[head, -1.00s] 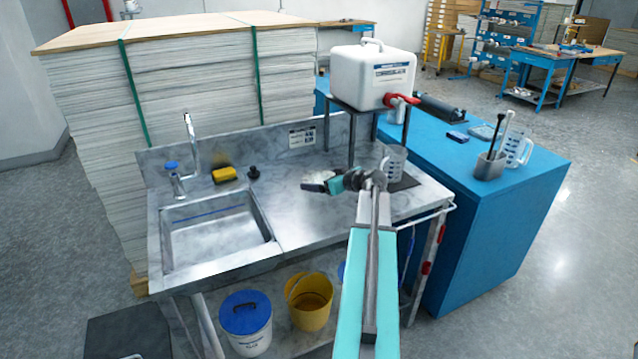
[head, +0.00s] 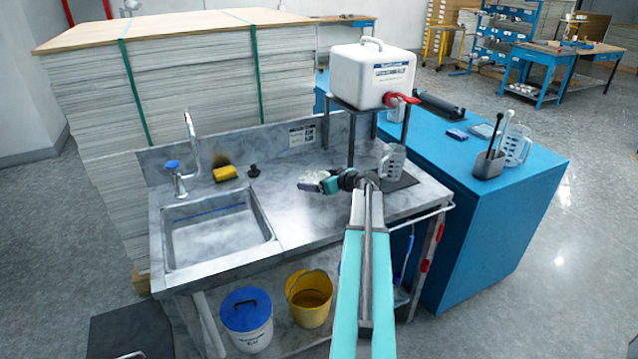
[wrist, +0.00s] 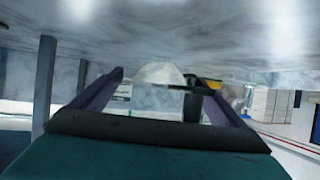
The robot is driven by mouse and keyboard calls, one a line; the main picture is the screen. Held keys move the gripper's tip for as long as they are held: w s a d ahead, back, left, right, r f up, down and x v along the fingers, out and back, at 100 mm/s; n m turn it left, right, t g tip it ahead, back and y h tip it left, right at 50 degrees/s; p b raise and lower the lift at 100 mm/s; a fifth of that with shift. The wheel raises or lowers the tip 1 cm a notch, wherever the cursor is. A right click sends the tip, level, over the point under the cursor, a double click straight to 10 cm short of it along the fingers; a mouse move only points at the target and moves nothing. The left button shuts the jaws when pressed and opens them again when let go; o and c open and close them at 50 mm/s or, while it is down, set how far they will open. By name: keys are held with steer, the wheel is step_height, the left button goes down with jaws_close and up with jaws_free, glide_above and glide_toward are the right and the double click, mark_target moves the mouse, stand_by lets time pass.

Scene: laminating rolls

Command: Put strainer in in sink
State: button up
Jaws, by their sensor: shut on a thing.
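My gripper (head: 311,184) is low over the right part of the steel counter, right of the sink. In the wrist view, where the counter surface appears at the top, my gripper's two fingers (wrist: 160,95) stand apart around a pale, domed piece. It looks like the strainer (wrist: 160,73), and my gripper is shut on it. Its lower part and the contact with the fingers are hard to make out. In the head view the strainer is too small to tell from the fingers. The sink (head: 215,238) is an empty rectangular basin at the left of the counter.
A black stopper (head: 254,171) and a yellow sponge (head: 225,173) lie behind the sink. The faucet (head: 190,140) rises at its back left. A clear measuring jug (head: 391,162) and a stand with a white tank (head: 371,78) are at right. The counter between gripper and sink is clear.

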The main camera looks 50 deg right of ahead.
steer(key=shift+f, duration=0.8)
steer(key=shift+f, duration=0.15)
steer(key=o, duration=0.8)
steer(key=shift+r, duration=0.2)
steer(key=b+v, duration=0.2)
steer(key=v, duration=1)
